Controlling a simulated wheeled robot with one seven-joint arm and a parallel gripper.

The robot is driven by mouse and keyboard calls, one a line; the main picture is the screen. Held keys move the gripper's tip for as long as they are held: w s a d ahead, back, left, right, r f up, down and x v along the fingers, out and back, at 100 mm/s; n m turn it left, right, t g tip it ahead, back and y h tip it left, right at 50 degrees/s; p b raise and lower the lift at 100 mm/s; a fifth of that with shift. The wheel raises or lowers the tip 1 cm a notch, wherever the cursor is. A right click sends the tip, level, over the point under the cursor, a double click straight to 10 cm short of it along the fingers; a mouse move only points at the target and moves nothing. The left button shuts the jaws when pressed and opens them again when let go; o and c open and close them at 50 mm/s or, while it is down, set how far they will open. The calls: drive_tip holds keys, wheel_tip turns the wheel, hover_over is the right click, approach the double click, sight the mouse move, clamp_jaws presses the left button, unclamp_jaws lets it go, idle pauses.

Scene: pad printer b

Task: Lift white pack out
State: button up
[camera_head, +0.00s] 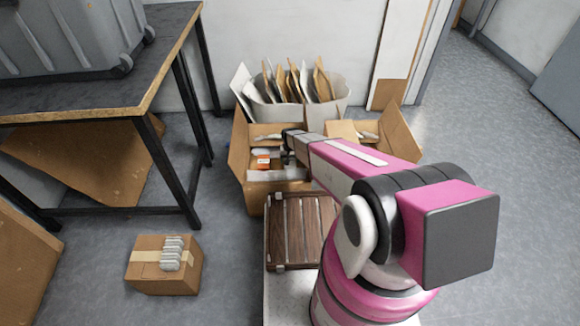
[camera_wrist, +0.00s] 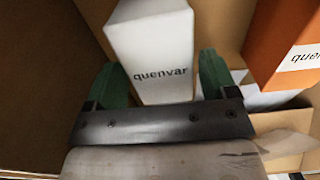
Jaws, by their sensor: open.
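The white pack (camera_wrist: 152,48), printed "quenvar", stands in the cardboard box in the wrist view. My gripper (camera_wrist: 160,80) is open, with one green finger at each side of the pack. The fingers are beside it, and I cannot tell whether either touches it. In the head view my gripper (camera_head: 289,150) reaches down into the open cardboard box (camera_head: 240,150). My arm hides part of the box, and I cannot make out the white pack for sure there.
An orange pack (camera_wrist: 285,45) stands to the right in the wrist view. A bin of upright cardboard pieces (camera_head: 330,112) stands behind the box. A brown slatted wooden piece (camera_head: 300,230) lies in front. A small closed carton (camera_head: 165,280) and a table (camera_head: 150,95) are at left.

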drive_tip(key=shift+f, duration=0.1)
drive_tip(key=c, duration=0.7)
drive_tip(key=shift+o, duration=0.2)
drive_tip(key=shift+r, duration=2)
